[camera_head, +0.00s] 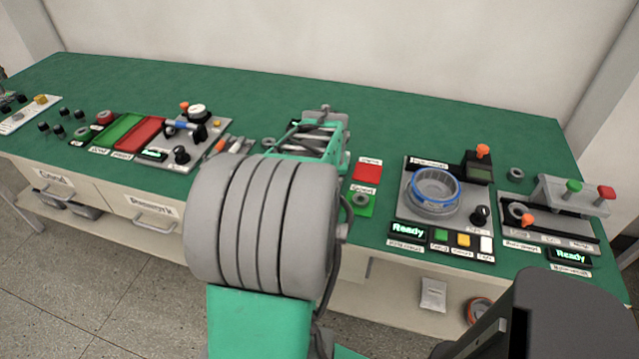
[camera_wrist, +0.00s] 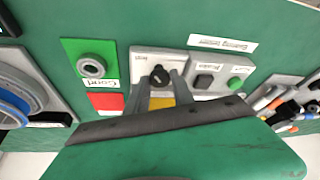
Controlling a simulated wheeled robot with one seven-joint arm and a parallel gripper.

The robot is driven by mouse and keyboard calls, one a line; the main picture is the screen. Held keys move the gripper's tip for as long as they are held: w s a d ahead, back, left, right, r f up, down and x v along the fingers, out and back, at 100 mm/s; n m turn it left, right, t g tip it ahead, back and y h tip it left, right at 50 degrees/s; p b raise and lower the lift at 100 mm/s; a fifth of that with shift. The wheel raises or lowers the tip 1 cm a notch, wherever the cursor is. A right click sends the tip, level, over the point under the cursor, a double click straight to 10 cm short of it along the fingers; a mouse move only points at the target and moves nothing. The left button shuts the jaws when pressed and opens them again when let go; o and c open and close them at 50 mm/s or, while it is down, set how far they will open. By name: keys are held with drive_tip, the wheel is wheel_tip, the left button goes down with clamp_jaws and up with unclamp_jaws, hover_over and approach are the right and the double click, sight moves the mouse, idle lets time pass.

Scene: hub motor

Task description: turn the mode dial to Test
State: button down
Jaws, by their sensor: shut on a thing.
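The mode dial (camera_wrist: 158,76) is a small black knob on a pale panel (camera_wrist: 142,64) in the wrist view. Small lettering by it is too blurred to read surely, and I cannot tell where the dial points. My gripper (camera_wrist: 160,83) comes over the panel from below in that view, with its two grey fingers on either side of the dial, shut on it. A yellow patch shows between the fingers. In the head view my gripper (camera_head: 310,140) is partly behind my arm, and the dial is hidden there.
In the wrist view a panel with a black and a green button (camera_wrist: 218,78) adjoins the dial. A green pad with a ring (camera_wrist: 92,65) lies left. In the head view a motor fixture (camera_head: 435,190) and a press station (camera_head: 550,215) stand right; loose tools (camera_head: 228,146) lie left.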

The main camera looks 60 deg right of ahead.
drive_tip(key=shift+n, duration=0.3)
drive_tip(key=c, duration=1.1)
unclamp_jaws()
drive_tip(key=v, duration=0.7)
drive_tip(key=shift+s+r, duration=0.2)
drive_tip(key=shift+r, duration=0.15)
drive_tip(key=shift+a, duration=0.1)
